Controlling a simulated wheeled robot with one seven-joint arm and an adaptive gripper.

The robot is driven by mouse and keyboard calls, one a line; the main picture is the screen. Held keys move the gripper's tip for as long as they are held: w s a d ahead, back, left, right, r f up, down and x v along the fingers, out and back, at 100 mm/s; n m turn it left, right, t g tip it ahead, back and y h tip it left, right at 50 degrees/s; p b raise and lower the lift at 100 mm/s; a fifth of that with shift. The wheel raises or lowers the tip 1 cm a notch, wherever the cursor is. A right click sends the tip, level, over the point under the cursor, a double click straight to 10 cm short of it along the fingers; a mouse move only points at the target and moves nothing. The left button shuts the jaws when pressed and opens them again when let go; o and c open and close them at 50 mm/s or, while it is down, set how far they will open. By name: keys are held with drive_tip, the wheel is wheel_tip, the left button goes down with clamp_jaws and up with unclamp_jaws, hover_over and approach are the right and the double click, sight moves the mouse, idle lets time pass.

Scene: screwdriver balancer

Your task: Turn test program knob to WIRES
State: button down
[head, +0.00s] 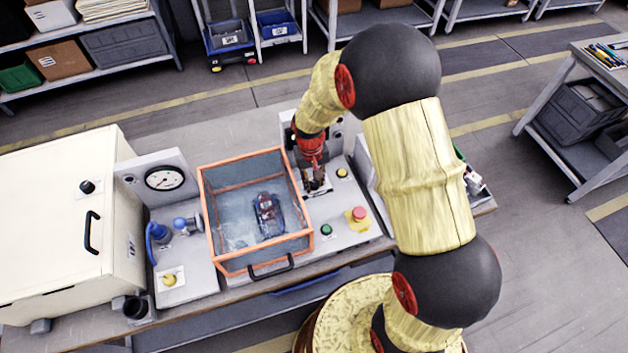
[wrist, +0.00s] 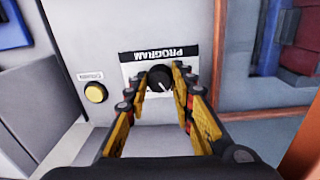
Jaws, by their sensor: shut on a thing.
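In the wrist view the test program knob (wrist: 160,78) is a round black knob with a pale pointer mark. In the head view my gripper (head: 316,180) is at the panel right of the orange-framed box, and my wrist hides the knob.
A red stop button (head: 358,213), a green button (head: 326,230) and a yellow button (head: 342,172) are close to my gripper. A gauge panel (head: 165,179) and a cream cabinet (head: 50,220) stand at left.

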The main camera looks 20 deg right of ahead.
sight(312, 183)
drive_tip(key=c, duration=1.5)
unclamp_jaws()
drive_tip(key=shift+r, duration=0.1)
wheel_tip(312, 183, up, 12)
drive_tip(key=shift+a, duration=0.3)
